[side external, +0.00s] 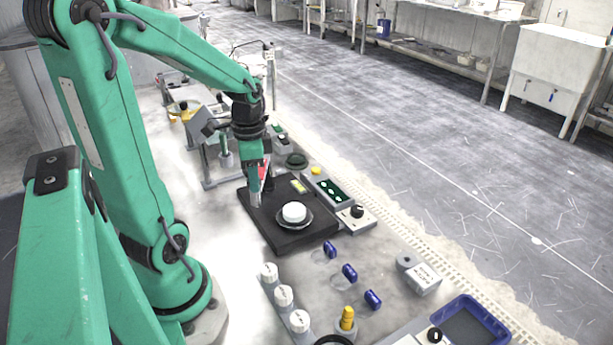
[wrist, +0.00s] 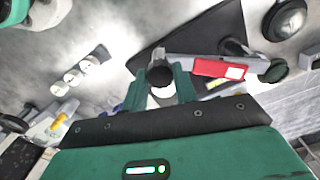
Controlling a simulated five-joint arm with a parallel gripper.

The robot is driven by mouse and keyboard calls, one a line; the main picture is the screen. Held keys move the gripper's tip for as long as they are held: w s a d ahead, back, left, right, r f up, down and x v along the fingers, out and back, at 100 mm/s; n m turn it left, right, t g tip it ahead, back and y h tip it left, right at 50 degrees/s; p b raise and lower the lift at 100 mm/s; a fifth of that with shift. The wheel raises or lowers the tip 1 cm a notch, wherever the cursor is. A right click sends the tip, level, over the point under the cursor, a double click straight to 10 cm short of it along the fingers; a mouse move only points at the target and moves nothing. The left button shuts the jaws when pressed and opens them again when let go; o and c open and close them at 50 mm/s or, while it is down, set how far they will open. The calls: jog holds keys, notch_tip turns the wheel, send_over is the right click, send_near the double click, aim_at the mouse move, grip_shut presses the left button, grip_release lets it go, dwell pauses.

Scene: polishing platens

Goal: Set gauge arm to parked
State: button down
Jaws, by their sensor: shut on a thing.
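The gauge arm (wrist: 205,67) is a grey bar with a red and white label in the wrist view. Its black round knob (wrist: 158,77) sits between the green fingers of my gripper (wrist: 163,84), which is shut on it. In the side external view my gripper (side external: 262,192) points down over the left back part of a black square plate (side external: 283,237). A strip of the gauge arm's red label (side external: 264,169) shows beside the fingers. The rest of the gauge arm is hidden behind my gripper there, so its angle is hard to tell.
A white round piece (side external: 293,212) sits on a dark disc on the plate. A control box (side external: 330,190) with green lights and a knob box (side external: 357,212) stand to its right. Several white-capped posts (side external: 284,296), blue-topped pieces (side external: 349,272) and a blue tray (side external: 468,325) lie in front.

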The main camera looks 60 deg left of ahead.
jog(key=s+a+m, duration=0.4)
jog(key=a+m, duration=0.1)
jog(key=shift+s+m, duration=0.3)
jog(key=shift+s, duration=0.1)
jog(key=shift+a, duration=0.1)
dwell(0.3)
jog(key=c, duration=1.1)
grip_release()
jog(key=shift+r, duration=0.15)
notch_tip(320, 180, up, 8)
jog(key=shift+f, duration=0.2)
